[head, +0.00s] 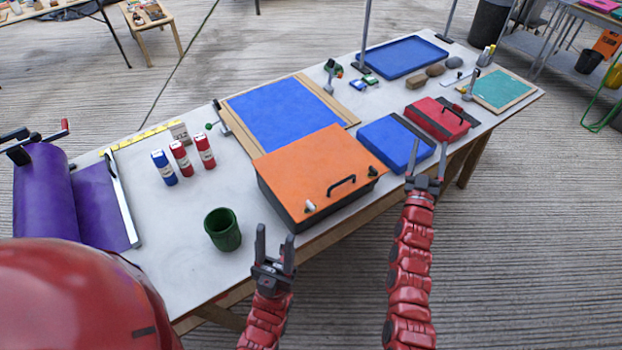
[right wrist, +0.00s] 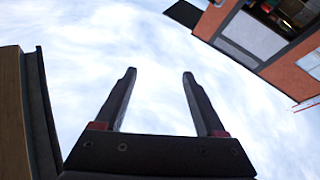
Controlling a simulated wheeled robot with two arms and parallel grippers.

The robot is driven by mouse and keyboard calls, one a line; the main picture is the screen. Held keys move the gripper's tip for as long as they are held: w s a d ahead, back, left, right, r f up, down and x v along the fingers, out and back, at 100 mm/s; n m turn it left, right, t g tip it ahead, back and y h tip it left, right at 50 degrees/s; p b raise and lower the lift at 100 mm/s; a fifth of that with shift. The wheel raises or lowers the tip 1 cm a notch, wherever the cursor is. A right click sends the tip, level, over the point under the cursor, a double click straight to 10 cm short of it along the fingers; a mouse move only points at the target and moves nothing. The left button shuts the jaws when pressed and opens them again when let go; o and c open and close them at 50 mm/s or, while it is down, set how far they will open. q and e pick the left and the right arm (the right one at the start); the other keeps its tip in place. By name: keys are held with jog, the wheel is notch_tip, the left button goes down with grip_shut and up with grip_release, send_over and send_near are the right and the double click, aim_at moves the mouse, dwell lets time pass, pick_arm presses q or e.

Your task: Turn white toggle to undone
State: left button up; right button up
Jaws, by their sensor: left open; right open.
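A small white toggle (head: 310,206) sits at the front left corner of an orange-lidded box (head: 305,165) with dark sides and a black handle (head: 341,185). Which way the white toggle is turned is too small to tell. My left gripper (head: 274,234) is open and empty, pointing up, in front of the table and left of the white toggle. My right gripper (head: 427,148) is open and empty near the blue case, right of the orange box. It also shows open in the right wrist view (right wrist: 159,75), against sky.
A green cup (head: 222,230) stands left of the orange box, with blue and red bottles (head: 180,158) behind it. A blue case (head: 395,143) and a red case (head: 437,118) stand to the right. A blue panel (head: 285,113) lies behind the box.

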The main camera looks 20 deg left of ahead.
jog(key=w+a+n+g+y, duration=0.45)
jog(key=w+a, duration=0.35)
jog(key=a, duration=0.3)
jog(key=s+a+n+g+y, duration=0.25)
jog(key=a+n+g, duration=0.6)
jog(key=a, duration=0.75)
notch_tip(320, 180, up, 6)
jog(key=n+g+h, duration=0.7)
jog(key=n+g, duration=0.3)
jog(key=n, duration=0.2)
send_over(310, 204)
notch_tip(310, 204, down, 16)
jog(key=p, duration=0.5)
jog(key=shift+r, duration=0.2)
jog(key=shift+f, duration=0.6)
